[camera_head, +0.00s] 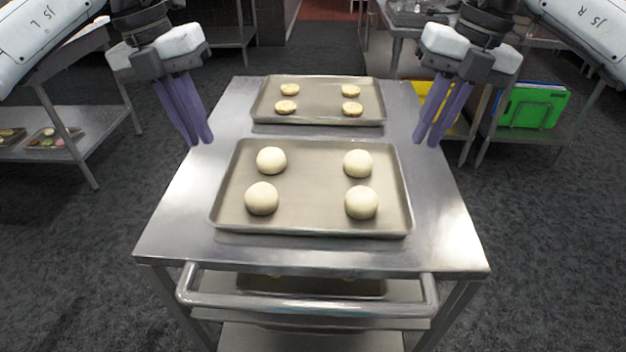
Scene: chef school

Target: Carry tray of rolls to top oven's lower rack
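The near metal tray (312,222) lies flat on the steel cart top with several round pale dough rolls on it, such as the front left roll (262,198) and front right roll (361,203). My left gripper (199,141) hangs above the cart's left side, beyond the tray's left rim and apart from it. My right gripper (427,141) hangs above the right side, beyond the right rim and apart from it. Both have purple fingers pointing down, slightly parted and holding nothing. No oven or oven rack is in view.
A second tray (318,100) with several flat golden pastries lies just behind on the cart (450,225). The cart's handle (310,305) faces me, with another tray (310,287) below. Side tables stand left (95,150) and right (520,130). Dark floor is clear beside the cart.

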